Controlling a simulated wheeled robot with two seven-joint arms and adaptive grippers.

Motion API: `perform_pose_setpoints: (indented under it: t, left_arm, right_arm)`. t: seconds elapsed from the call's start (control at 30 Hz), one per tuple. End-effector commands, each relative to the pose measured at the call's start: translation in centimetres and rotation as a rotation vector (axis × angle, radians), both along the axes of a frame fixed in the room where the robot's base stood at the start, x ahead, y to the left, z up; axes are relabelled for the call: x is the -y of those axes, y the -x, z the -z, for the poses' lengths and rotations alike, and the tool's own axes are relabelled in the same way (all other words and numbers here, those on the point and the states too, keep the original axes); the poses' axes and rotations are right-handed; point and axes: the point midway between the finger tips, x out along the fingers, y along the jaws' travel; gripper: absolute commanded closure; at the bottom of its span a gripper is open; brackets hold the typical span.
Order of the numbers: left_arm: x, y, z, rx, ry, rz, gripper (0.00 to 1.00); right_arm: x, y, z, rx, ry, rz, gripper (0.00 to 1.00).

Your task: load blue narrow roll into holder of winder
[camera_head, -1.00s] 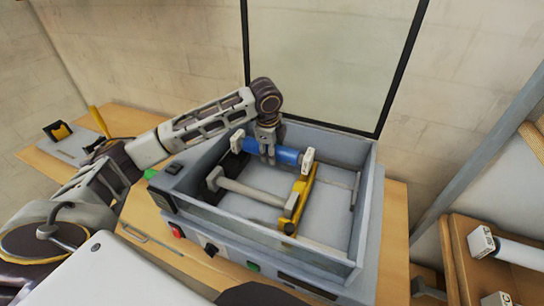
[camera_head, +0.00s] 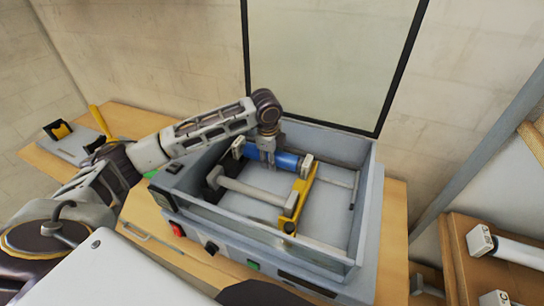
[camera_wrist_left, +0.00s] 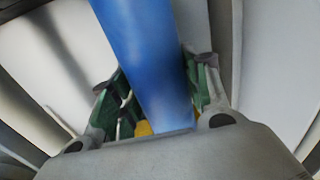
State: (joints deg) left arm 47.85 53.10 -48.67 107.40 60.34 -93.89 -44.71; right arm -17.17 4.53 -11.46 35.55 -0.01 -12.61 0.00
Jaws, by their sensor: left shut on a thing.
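The blue narrow roll (camera_head: 287,160) has white end pieces and lies crosswise inside the open grey winder (camera_head: 368,215), near its back. My left gripper (camera_head: 267,164) reaches down from above and is shut around the roll near its middle. In the left wrist view the blue roll (camera_wrist_left: 145,60) runs between the green-padded fingers of my left gripper (camera_wrist_left: 160,100). The yellow bracket (camera_head: 298,198) stands near the roll's right end and a black bracket (camera_head: 213,180) near its left end. I cannot tell whether the roll's ends rest in the holder. My right gripper is not in view.
A pale bar (camera_head: 250,192) spans the brackets in front of the blue roll. The winder's walls surround the space, and a glass lid (camera_head: 325,60) stands raised behind. Other white-ended rolls (camera_head: 515,250) lie on a wooden shelf at right.

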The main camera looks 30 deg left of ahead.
Motion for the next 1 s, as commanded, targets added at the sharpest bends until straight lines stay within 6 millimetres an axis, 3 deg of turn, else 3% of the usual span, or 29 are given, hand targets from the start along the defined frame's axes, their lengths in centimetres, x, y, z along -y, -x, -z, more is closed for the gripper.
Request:
perform_pose_setpoints:
  t: [0.37, 0.4, 0.57, 1.0]
  left_arm:
    - [0.01, -0.07, 0.38, 0.003, 0.001, 0.0, 0.93]
    - [0.01, -0.01, 0.48, 0.001, 0.0, 0.0, 0.51]
    - [0.01, -0.01, 0.48, 0.001, 0.0, 0.0, 0.32]
    - [0.02, -0.01, 0.21, 0.001, 0.0, 0.0, 0.32]
  right_arm:
    - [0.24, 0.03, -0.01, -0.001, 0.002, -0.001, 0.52]
    - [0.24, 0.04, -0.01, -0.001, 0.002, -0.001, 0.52]
    - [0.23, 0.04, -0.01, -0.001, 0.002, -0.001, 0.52]
    - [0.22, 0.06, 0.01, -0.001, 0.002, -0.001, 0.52]
